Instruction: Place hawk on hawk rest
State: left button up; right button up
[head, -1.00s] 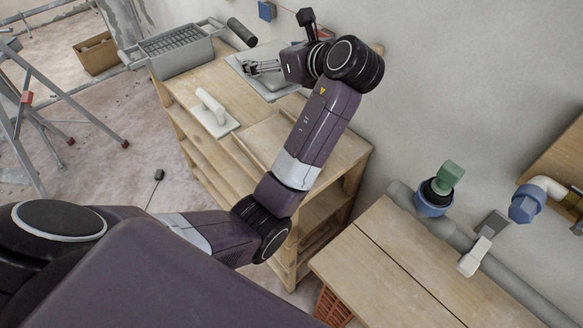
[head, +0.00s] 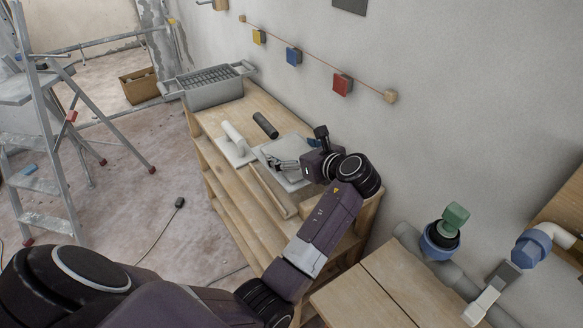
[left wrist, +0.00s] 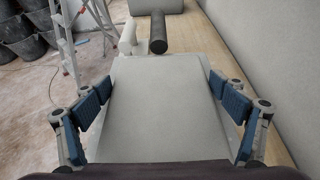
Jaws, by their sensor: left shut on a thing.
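The hawk is a flat light grey plate (head: 292,147) with a dark cylindrical handle (head: 265,125) at its far end. It is over the wooden bench. My left gripper (head: 280,163) is shut on the plate. In the left wrist view the blue-padded fingers of the left gripper (left wrist: 160,85) flank the hawk plate (left wrist: 165,105), and its dark handle (left wrist: 158,33) points away. A raised wooden panel (head: 268,190) is on the bench at the near side of the hawk. I cannot tell whether it is the hawk rest. My right gripper is not in view.
A white trowel (head: 236,146) lies left of the hawk on the bench (head: 232,112). A grey tray (head: 208,92) stands at the bench's far end. The wall is close on the right. A stepladder (head: 50,130) stands at left, and pipes (head: 445,262) run at right.

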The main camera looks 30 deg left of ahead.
pick_arm(q)
jog(key=shift+f, duration=0.65)
notch_tip(320, 180, down, 4)
jog(key=shift+f, duration=0.15)
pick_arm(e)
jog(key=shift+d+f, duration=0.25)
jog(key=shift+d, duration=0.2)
pick_arm(q)
jog(key=o, duration=1.5)
jog(key=shift+f, duration=0.15)
